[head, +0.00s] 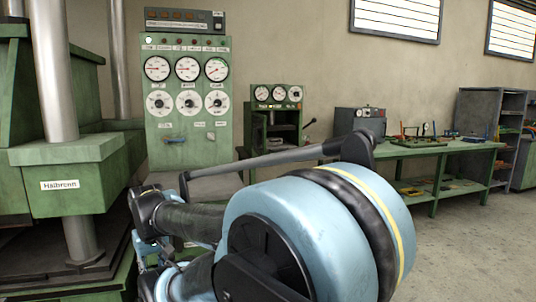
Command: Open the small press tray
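A small green press-like machine (277,119) stands in the middle distance. It has three round gauges on top and an open dark bay below, with a dark lever (308,128) at its right. My arm's large blue joint and dark links fill the lower middle and cover the machine's lower part. I cannot make out a tray. My gripper's fingers cannot be made out in this view.
A large green press (75,160) with thick metal columns stands at the left. A tall green gauge panel (187,85) is behind my arm. A green workbench (440,150) with tools and a grey shelf (492,105) stand at the right. Floor is clear at the lower right.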

